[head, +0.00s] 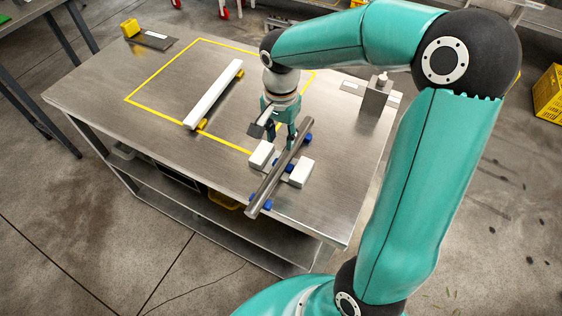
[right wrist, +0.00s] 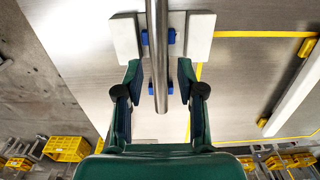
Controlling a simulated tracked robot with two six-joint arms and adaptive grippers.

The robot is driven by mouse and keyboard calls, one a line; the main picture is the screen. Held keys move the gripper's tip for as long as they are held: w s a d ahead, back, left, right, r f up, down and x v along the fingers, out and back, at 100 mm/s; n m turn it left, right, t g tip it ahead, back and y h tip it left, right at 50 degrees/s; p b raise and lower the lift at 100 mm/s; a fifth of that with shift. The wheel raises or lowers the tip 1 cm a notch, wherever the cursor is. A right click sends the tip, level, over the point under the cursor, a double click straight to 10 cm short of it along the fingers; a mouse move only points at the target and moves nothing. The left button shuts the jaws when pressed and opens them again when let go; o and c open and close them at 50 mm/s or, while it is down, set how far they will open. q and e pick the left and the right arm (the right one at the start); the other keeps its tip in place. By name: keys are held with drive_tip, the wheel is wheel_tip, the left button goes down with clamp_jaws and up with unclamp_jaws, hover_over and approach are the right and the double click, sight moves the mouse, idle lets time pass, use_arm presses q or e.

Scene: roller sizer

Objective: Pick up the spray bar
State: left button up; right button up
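A grey metal tube, which appears to be the spray bar (head: 265,191), lies across blue supports (head: 262,202) near the front right of the steel table. White blocks (head: 300,173) stand on both sides of its middle. My right gripper (head: 280,138) points down over the tube's far half. In the right wrist view, the open fingers of my right gripper (right wrist: 158,88) stand on either side of the tube (right wrist: 157,40), with a gap on each side. Whether the fingertips reach below the tube is unclear. My left gripper is not in view.
A long white bar (head: 214,94) on yellow supports lies left of my gripper, partly inside a yellow outline (head: 160,69). A grey block-like holder (head: 374,98) stands at the table's right edge. The table's left part is clear.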

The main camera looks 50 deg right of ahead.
hover_over(283, 159)
drive_tip(key=f, duration=0.4)
drive_tip(key=shift+a+f, duration=0.2)
drive_tip(key=shift+a, duration=0.1)
drive_tip(key=shift+d+f+p, duration=0.2)
drive_tip(key=shift+f+p, duration=0.05)
drive_tip(key=shift+f, duration=1.1)
drive_tip(key=shift+d+f+p, duration=0.15)
drive_tip(key=shift+f+p, duration=0.1)
drive_tip(key=shift+f, duration=1.05)
clamp_jaws()
